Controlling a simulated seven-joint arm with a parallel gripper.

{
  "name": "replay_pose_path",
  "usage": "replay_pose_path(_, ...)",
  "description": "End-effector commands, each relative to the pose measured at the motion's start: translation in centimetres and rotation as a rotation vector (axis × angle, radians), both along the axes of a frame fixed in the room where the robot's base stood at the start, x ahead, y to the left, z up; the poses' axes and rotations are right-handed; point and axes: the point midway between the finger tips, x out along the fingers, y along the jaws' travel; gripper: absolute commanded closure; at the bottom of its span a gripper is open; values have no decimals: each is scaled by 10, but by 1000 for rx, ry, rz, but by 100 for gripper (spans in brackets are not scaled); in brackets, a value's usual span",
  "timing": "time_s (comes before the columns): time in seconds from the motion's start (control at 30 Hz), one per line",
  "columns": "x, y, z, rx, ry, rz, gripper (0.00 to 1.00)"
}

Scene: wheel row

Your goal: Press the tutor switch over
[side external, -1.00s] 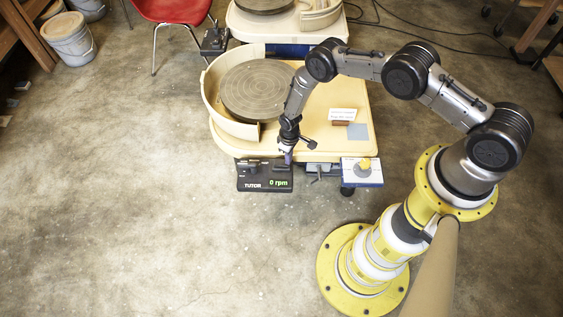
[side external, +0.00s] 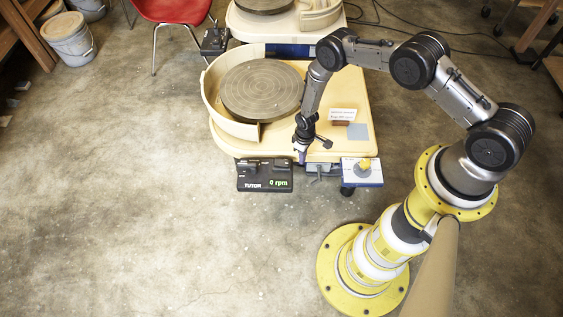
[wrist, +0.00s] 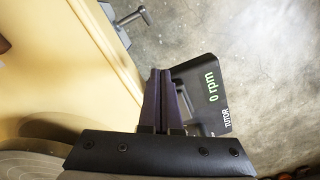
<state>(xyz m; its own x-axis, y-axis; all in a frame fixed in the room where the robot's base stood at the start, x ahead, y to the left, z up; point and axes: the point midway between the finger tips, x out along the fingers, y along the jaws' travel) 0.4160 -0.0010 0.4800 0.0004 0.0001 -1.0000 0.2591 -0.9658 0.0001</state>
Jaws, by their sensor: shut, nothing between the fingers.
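The black tutor box (side external: 264,175) sits at the front edge of the nearest wheel table in the side view. Its display reads "0 rpm" beside the word TUTOR. In the wrist view the box (wrist: 216,99) lies to the right of my fingers, its label and display turned sideways. My gripper (side external: 301,158) is shut and empty, just right of the box's right end in the side view. In the wrist view my gripper (wrist: 160,72) has its two dark fingers together and hides part of the box. I cannot make out the switch or its position.
The round wheel head (side external: 261,90) sits inside a curved cream splash pan (side external: 213,108). A metal clamp (wrist: 128,17) sticks out from the table edge. The floor in front is clear.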

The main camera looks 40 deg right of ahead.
Motion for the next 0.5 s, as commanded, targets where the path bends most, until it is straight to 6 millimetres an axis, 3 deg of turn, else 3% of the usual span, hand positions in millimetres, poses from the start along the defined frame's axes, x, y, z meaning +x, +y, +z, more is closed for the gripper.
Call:
replay_pose_path(0.33,-8,-7,2,0,1,0,100)
replay_pose_path(0.5,-7,-7,14,0,-1,0,100)
